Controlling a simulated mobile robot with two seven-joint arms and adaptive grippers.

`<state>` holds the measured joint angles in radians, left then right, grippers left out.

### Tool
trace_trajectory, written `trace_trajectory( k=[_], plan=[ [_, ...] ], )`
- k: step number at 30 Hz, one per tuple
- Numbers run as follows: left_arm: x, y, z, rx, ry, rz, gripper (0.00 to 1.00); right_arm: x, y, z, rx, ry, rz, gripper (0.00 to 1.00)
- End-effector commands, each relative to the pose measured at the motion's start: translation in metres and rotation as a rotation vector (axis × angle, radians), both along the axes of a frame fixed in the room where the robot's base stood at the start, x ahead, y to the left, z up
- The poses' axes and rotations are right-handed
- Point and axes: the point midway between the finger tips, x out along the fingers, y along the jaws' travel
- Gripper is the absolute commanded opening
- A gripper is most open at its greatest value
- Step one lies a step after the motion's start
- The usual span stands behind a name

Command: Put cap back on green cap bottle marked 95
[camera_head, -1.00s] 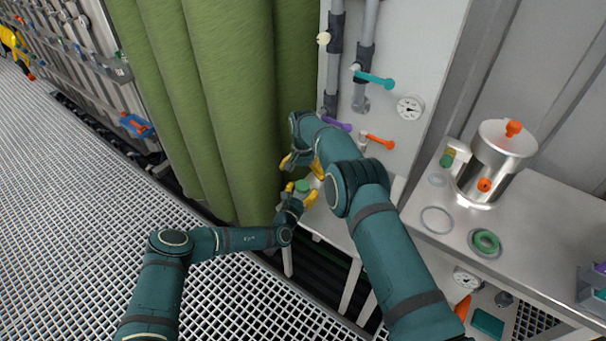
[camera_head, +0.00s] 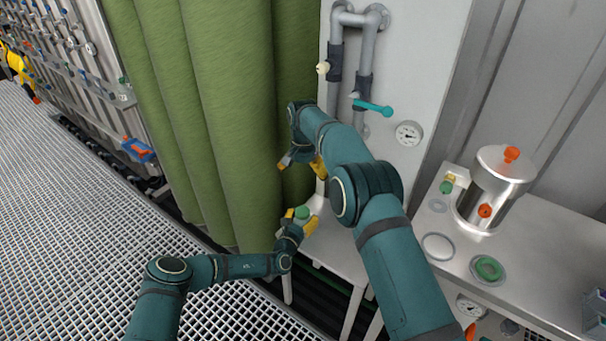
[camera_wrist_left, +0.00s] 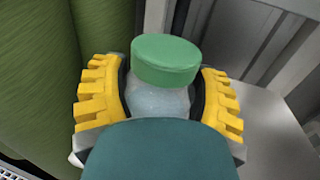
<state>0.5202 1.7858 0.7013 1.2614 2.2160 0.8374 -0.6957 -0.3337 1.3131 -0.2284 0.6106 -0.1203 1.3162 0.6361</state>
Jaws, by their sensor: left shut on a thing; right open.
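A pale translucent bottle (camera_wrist_left: 158,102) with a green cap (camera_wrist_left: 166,58) on its top is between the yellow fingers of my left gripper (camera_wrist_left: 160,95). The cap sits on the mouth and looks slightly tilted in this view; I cannot tell whether it is screwed tight. In the head view, the green cap (camera_head: 302,213) shows between the fingers of my left gripper (camera_head: 299,222), which is shut on the bottle. No marking 95 is readable. My right gripper (camera_head: 300,165) is open and empty, above and apart from the cap.
A small metal table (camera_head: 335,250) lies under the left gripper. Green curtains (camera_head: 220,120) hang close on the left. A wall panel with pipes and a gauge (camera_head: 408,133) stands behind. On the right bench are a steel vessel (camera_head: 495,185) and a green ring (camera_head: 488,268).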

Motion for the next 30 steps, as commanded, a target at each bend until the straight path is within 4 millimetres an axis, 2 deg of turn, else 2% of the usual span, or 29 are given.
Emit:
trace_trajectory(
  k=[1,3,4,11,16,20,30],
  plan=[
    [0.000,0.000,0.000,0.000,0.000,0.000,0.74,0.000,0.000,0.000,0.000,0.000,0.000,1.00],
    [0.000,0.000,0.000,0.000,0.000,0.000,0.98,0.000,0.000,0.000,0.000,0.000,0.000,1.00],
    [0.000,0.000,0.000,0.000,0.000,0.000,1.00,0.000,0.000,0.000,0.000,0.000,0.000,1.00],
    [0.000,0.000,0.000,0.000,0.000,0.000,1.00,0.000,0.000,0.000,0.000,0.000,0.000,1.00],
    [-0.009,0.005,0.000,-0.001,0.000,0.000,1.00,0.000,0.000,0.000,0.000,0.000,0.000,1.00],
    [-0.026,0.012,0.000,-0.001,0.002,0.000,1.00,0.000,0.000,0.000,0.000,0.000,0.000,1.00],
    [-0.085,0.037,0.000,-0.001,0.003,0.000,1.00,0.000,0.000,0.000,0.000,0.000,0.000,1.00]
  ],
)
